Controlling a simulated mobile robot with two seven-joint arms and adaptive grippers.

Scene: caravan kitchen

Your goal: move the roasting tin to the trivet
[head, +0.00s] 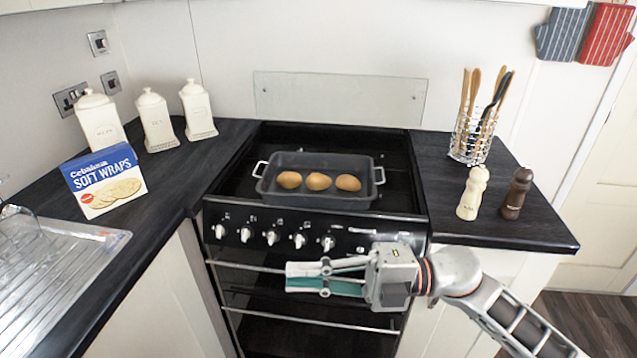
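The roasting tin (320,200) is dark grey and rectangular, with a pale loop handle at each short end. It sits level on top of the black cooker (237,182). Three brown potatoes (318,181) lie in a row inside it. I cannot make out a trivet in this view. My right gripper (288,278) reaches in from the right, in front of the cooker and below the tin, pointing left. Its fingers, with teal pads, look apart with nothing between them. It does not touch the tin. My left gripper is not in view.
Salt and pepper mills (473,193) and a utensil holder (470,138) stand on the right worktop (435,190). The left worktop holds three canisters (156,122) and a wraps box (104,181), beside a sink drainer (50,275). Bare worktop lies just right of the cooker.

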